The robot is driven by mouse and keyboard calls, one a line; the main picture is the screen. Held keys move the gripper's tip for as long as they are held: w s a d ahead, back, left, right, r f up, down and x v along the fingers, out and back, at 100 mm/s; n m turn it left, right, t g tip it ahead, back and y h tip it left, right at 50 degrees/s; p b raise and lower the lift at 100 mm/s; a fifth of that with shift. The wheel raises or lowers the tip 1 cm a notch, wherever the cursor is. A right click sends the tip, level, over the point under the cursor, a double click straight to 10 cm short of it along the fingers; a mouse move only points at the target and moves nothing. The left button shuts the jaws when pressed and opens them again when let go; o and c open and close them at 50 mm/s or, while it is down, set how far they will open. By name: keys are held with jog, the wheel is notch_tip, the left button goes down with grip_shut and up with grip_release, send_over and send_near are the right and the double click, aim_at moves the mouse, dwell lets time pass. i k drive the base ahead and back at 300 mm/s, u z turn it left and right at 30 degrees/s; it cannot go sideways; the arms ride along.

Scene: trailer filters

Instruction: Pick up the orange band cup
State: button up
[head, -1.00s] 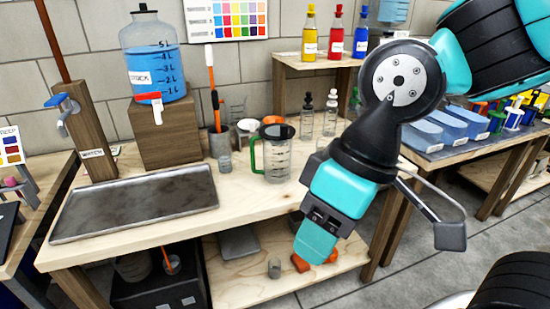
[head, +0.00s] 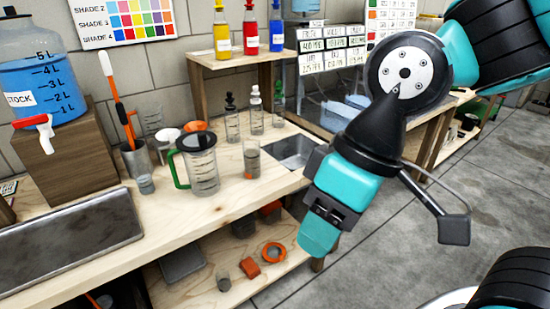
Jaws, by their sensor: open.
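My gripper (head: 320,236) hangs in front of the bench's right end, pointing down, to the right of and nearer than the cup. It is open and apart from the cup. Its fingers are seen mostly from one side, so the gap between them is hidden.
Another small clear cup (head: 145,184) stands by the grey pot (head: 138,157). A metal tray (head: 65,240) lies at left. The lower shelf holds an orange ring (head: 274,252).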

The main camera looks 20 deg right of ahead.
aim_at(252, 160)
jog(key=u, duration=3.65)
jog(key=k, duration=1.8)
jog(key=z, duration=1.95)
